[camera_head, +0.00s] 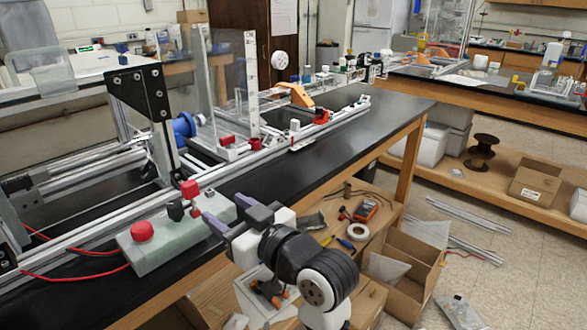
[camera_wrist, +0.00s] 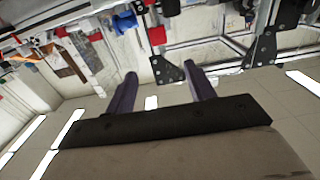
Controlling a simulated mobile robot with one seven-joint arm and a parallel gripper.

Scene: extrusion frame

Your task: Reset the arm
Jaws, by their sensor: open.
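My gripper (camera_head: 226,211) shows in the head view, over the front edge of the black bench, with its purple-grey fingers pointing left toward the control box. The fingers are apart and nothing shows between them. In the wrist view my gripper (camera_wrist: 162,88) also shows its two fingers spread and empty. The grey control box (camera_head: 160,250) with a red round button (camera_head: 142,231) lies close by at the bench front; whether a finger touches it I cannot tell. My arm folds below the bench edge at the picture's lower middle.
The extrusion frame (camera_head: 95,232) with a black bracket plate (camera_head: 139,92) stands at left on the black bench (camera_head: 375,115). Red cables (camera_head: 75,277) run to the box. Tiled floor lies at right.

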